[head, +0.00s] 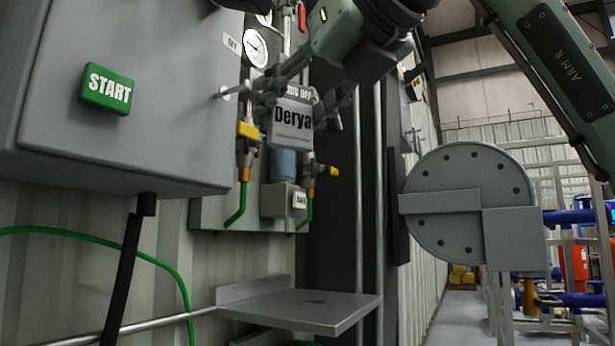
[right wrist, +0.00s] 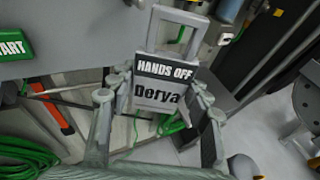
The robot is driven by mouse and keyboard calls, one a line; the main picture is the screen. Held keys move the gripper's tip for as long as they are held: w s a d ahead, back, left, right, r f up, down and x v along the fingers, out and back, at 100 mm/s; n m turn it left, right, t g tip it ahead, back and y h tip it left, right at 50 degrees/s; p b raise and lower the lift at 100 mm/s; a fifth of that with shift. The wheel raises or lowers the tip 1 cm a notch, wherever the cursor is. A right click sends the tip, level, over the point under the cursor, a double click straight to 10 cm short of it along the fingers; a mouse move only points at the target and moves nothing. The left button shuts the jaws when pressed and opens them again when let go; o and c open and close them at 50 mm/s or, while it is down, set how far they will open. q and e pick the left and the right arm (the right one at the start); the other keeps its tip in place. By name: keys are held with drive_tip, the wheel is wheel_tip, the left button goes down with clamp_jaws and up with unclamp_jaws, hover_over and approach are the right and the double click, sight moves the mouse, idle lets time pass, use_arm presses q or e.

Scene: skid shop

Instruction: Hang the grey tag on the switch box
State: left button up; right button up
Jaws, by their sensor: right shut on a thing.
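The grey tag (head: 292,122) reads "HANDS OFF" and "Derya". My right gripper (head: 296,108) is shut on it, one finger at each side edge. In the right wrist view the tag (right wrist: 160,96) hangs between the fingers, its open loop at the top. The grey switch box (head: 170,80) fills the upper left, with a green START button (head: 107,88) on its front. A thin peg (head: 228,92) sticks out at its right side. The tag is to the right of the box; its loop is mostly hidden in the head view. My left gripper is out of view.
Behind the tag, a panel (head: 210,213) carries a gauge (head: 256,48), yellow-handled valves (head: 247,131) and green hoses. A grey shelf (head: 310,308) juts out below. A large round grey flange (head: 465,205) stands to the right.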

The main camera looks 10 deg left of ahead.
drive_tip(key=shift+s+d+r, duration=0.1)
drive_tip(key=shift+s+r, duration=0.05)
drive_tip(key=shift+r, duration=0.4)
drive_tip(key=shift+w+a+p, duration=0.2)
drive_tip(key=shift+a+p, duration=0.15)
drive_tip(key=shift+a, duration=0.4)
drive_tip(key=w+a, duration=0.1)
drive_tip(key=a, duration=0.1)
drive_tip(key=a+p, duration=0.1)
drive_tip(key=a, duration=0.1)
drive_tip(key=w+a+f+p, duration=0.1)
drive_tip(key=a, duration=0.1)
drive_tip(key=shift+w+a, duration=0.3)
drive_tip(key=shift+a, duration=0.05)
drive_tip(key=shift+a+f, duration=0.15)
drive_tip(key=shift+f, duration=0.05)
drive_tip(key=shift+a+f, duration=0.1)
drive_tip(key=shift+f, duration=0.1)
drive_tip(key=shift+w+a+f+b, duration=0.1)
drive_tip(key=shift+a+f+b, duration=0.05)
drive_tip(key=shift+b, duration=0.15)
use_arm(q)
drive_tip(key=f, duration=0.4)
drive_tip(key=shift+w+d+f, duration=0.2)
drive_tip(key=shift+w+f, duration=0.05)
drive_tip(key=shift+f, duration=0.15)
